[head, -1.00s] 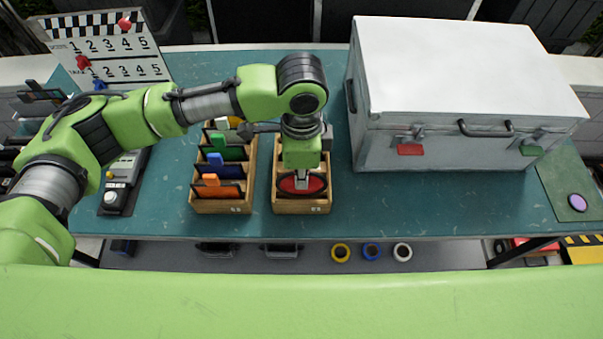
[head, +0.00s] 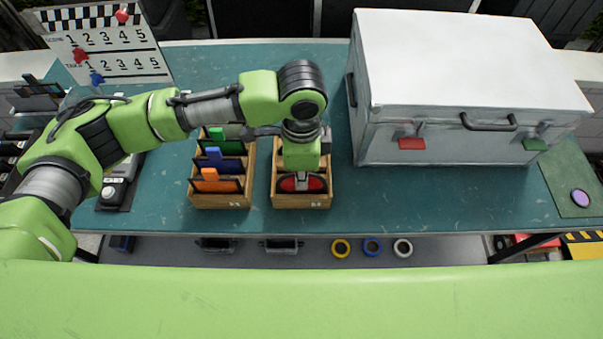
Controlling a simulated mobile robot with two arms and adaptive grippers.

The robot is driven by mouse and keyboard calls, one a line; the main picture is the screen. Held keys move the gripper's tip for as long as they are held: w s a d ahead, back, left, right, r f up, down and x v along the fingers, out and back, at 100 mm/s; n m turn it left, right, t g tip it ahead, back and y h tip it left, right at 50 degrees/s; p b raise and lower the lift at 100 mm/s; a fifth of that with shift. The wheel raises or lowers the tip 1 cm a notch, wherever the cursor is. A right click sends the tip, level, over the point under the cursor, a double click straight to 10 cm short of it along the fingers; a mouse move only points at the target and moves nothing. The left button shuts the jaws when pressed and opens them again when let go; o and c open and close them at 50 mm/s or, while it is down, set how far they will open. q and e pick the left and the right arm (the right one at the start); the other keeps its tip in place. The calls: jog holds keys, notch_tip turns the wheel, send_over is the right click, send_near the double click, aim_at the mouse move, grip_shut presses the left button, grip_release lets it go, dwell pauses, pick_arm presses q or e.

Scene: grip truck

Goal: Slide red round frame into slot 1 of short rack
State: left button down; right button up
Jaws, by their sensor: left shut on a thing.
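The red round frame (head: 317,184), a red disc with a dark rim, is in the front part of the right-hand wooden rack (head: 302,201). Its lower part is hidden behind the rack's front wall. My left gripper (head: 301,181) points down from above and is shut on the top middle of the frame. My arm hides the back of this rack. A second wooden rack (head: 221,199) stands to its left and holds frames with orange, blue and green tabs. The racks' front labels are too small to read. My right gripper is not in view.
A large white-topped metal case (head: 470,65) stands at the right on the teal table (head: 430,205). A numbered board (head: 105,45) stands at the back left. A purple disc (head: 579,197) lies on a green mat.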

pick_arm(q)
jog(key=shift+f+b, duration=0.4)
jog(key=shift+f, duration=0.8)
jog(key=c, duration=2.1)
grip_release()
jog(key=shift+c, duration=0.2)
jog(key=shift+r, duration=0.1)
notch_tip(320, 180, up, 12)
jog(key=shift+f, duration=0.1)
